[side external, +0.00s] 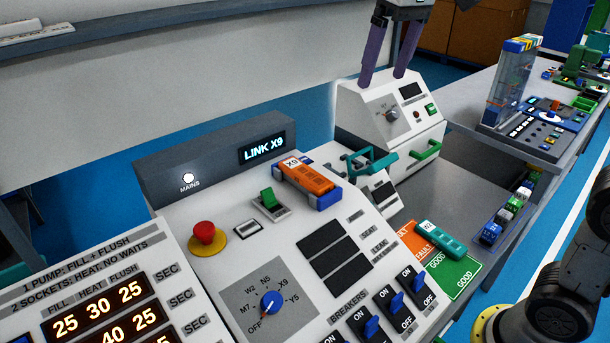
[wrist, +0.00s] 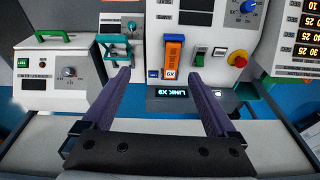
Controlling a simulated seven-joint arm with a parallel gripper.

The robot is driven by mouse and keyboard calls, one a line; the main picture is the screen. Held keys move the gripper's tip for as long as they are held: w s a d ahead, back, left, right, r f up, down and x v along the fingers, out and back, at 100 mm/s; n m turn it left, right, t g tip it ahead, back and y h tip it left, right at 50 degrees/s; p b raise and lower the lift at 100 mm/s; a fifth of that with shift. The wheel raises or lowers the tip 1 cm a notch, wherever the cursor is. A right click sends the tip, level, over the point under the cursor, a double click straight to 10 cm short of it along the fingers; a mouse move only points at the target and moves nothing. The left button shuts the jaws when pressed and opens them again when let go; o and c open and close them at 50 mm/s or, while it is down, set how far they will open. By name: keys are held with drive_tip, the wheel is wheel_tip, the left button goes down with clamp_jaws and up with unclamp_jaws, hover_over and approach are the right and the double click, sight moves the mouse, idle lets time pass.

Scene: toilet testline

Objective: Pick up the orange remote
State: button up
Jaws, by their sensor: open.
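The orange remote (side external: 308,178) lies in a blue holder (side external: 329,198) at the top of the white sloped control panel, below the "LINK X9" display. In the wrist view the orange remote (wrist: 173,54) shows upright near the picture's middle, between the lines of my two fingers. My gripper (side external: 384,80) is in the upper part of the side view, above and behind the remote, with its purple fingers spread. In the wrist view my gripper (wrist: 160,72) is open and empty, with a clear gap between it and the remote.
A teal clamp-like fixture (side external: 368,160) stands just right of the remote. A green rocker switch (side external: 268,198) and a red emergency button (side external: 206,236) are to its left. A white machine with a green handle (side external: 426,150) stands behind. A teal remote-like piece (side external: 441,238) lies on orange and green cards.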

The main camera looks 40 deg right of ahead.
drive_tip(key=w+a+f, duration=0.2)
drive_tip(key=w, duration=0.5)
drive_tip(key=g, duration=0.2)
hover_over(305, 172)
drive_tip(key=shift+n, duration=0.3)
drive_tip(key=f, duration=1.6)
drive_tip(key=shift+d+f, duration=0.2)
drive_tip(key=shift+d, duration=0.2)
drive_tip(key=shift+a+f, duration=0.2)
drive_tip(key=shift+f, duration=1.35)
drive_tip(key=shift+a+f, duration=0.2)
drive_tip(key=shift+f, duration=1.35)
clamp_jaws()
